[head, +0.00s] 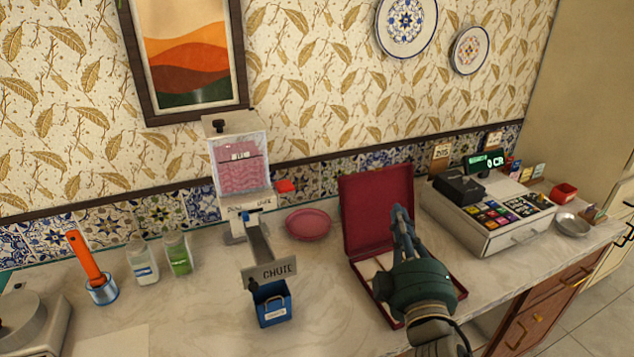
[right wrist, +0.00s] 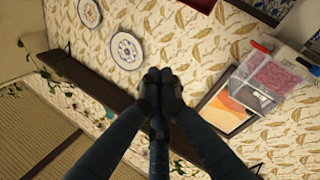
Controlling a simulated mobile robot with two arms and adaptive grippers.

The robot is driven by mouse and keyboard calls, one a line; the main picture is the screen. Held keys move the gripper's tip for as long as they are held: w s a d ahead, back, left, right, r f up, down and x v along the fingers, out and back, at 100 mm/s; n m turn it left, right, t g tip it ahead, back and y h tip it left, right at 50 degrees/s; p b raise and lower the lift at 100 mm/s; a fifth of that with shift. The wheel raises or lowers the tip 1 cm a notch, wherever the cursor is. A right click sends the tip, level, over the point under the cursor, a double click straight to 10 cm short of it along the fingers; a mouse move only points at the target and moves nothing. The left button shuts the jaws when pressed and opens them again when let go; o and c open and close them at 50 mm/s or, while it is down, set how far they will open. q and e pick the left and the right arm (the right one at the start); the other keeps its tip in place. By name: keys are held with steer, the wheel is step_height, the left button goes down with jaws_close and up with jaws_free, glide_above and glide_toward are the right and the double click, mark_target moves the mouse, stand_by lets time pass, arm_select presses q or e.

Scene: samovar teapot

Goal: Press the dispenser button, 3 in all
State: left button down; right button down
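The dispenser (head: 240,165) stands against the back wall, a clear-fronted box with pink contents. Its red button (head: 285,186) sticks out at the lower right side. A grey chute (head: 268,270) slopes down from it toward the front, above a small blue box (head: 272,305). My right gripper (head: 402,214) is in front of the open dark red case, right of the button and apart from it. In the right wrist view its fingertips (right wrist: 160,77) meet with nothing between them, and the dispenser (right wrist: 272,75) shows at the right. My left gripper is out of view.
A pink plate (head: 308,224) lies between the dispenser and the red case (head: 376,205). A cash register (head: 490,218) stands at the right. Two bottles (head: 142,262) and an orange-handled tool (head: 85,258) in a tin stand left. The counter left of the blue box is clear.

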steer(key=s+d+f+m+g+h, duration=0.1)
steer(key=s+d+f+m+g, duration=0.25)
steer(key=f, duration=0.55)
steer(key=s+d+f+m+g+h, duration=0.1)
steer(key=s+d+f+m+g, duration=0.2)
steer(key=f, duration=0.5)
steer(key=s+a+f+m+g+y, duration=0.1)
steer(key=s+f+g, duration=0.8)
steer(key=s+f, duration=1.15)
steer(key=s+f+g, duration=0.1)
steer(key=s+f, duration=0.3)
steer(key=f, duration=0.9)
steer(key=s+f+g, duration=0.1)
steer(key=s+f, duration=0.4)
steer(key=f, duration=0.7)
steer(key=s+d+f+g, duration=0.1)
steer(key=s+d+f, duration=0.1)
steer(key=s+f, duration=1)
steer(key=s, duration=0.2)
steer(key=shift+s+d+f+y, duration=0.25)
steer(key=shift+s+f+y, duration=0.05)
steer(key=shift+s+f, duration=0.1)
